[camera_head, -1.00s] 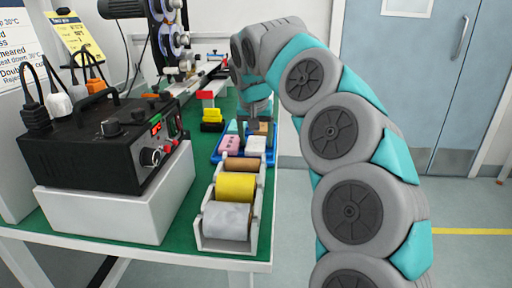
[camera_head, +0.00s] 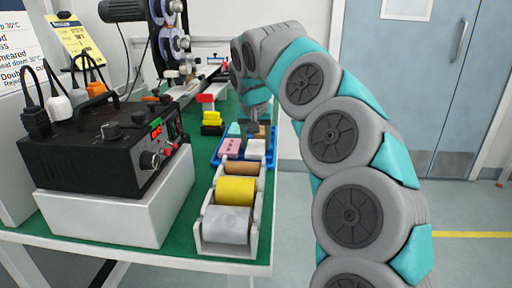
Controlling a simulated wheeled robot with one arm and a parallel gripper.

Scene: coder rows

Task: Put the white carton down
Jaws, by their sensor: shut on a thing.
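The white carton (camera_head: 256,147) is a small pale box at the right part of the blue tray (camera_head: 216,160) on the green bench. My gripper (camera_head: 254,134) points down right over it, shut on the white carton. The fingertips are small and partly hidden by my own wrist. I cannot tell whether the carton's underside touches the tray. A pink block (camera_head: 229,147) with dark spots lies left of the carton, and a teal piece (camera_head: 234,130) stands behind it.
A rack of tape rolls (camera_head: 233,190) stands in front of the tray. A black control box (camera_head: 105,145) on a white block is to the left. Yellow and black pieces (camera_head: 212,118) and a red-topped piece (camera_head: 205,98) stand behind the tray. Green bench surface (camera_head: 190,232) is bare near the front.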

